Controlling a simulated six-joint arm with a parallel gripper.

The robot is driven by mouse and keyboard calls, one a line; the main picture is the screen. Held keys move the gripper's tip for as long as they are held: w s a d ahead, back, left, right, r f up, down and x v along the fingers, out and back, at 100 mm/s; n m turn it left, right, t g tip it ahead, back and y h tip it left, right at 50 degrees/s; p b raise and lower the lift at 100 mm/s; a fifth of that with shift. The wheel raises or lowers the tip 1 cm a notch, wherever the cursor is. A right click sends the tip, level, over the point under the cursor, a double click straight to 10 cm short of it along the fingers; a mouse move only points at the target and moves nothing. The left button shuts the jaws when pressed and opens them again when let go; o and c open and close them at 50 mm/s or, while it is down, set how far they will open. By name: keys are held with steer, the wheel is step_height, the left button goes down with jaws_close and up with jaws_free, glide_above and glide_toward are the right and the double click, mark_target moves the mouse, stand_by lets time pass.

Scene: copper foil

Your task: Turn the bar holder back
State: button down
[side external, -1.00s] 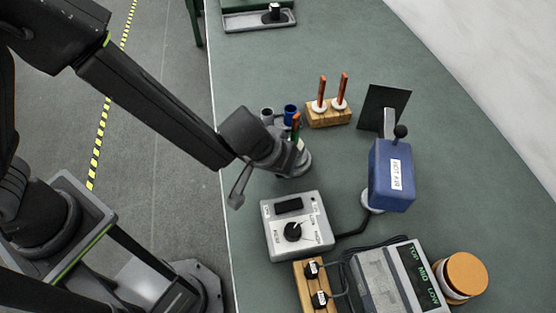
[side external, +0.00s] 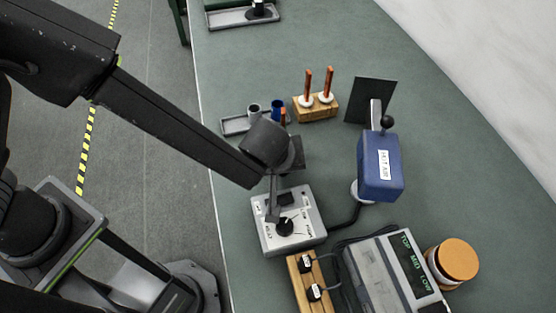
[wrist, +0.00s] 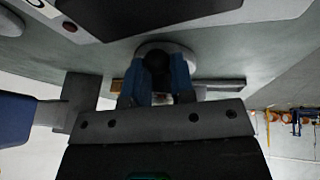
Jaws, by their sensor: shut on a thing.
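My gripper (wrist: 156,82) has blue fingertips on either side of a black ball knob (wrist: 157,66) in the wrist view and is shut on it. The knob stands over a pale round base (wrist: 182,51), which I take to be the bar holder. A small orange-brown bar end (side external: 283,116) shows just behind my wrist. The angle of the holder cannot be told.
The grey dial box (side external: 288,240) is close in front of my wrist. The blue hot-air unit (side external: 368,180) stands to the right. A wooden block (side external: 315,113) with two upright copper bars and a grey tray (side external: 235,125) with cups are behind. Open table lies at the far right.

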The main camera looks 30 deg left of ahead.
steer(key=shift+w+d+n+y, duration=0.35)
steer(key=shift+d+n+y, duration=0.15)
steer(key=shift+n, duration=0.6)
steer(key=shift+w+n, duration=0.1)
steer(key=shift+n, duration=0.3)
steer(key=c, duration=1)
jaws_free()
steer(key=shift+r, duration=0.1)
steer(key=v, duration=1.3)
steer(key=shift+w+d+r, duration=0.1)
steer(key=shift+d+r, duration=0.15)
steer(key=shift+r, duration=0.15)
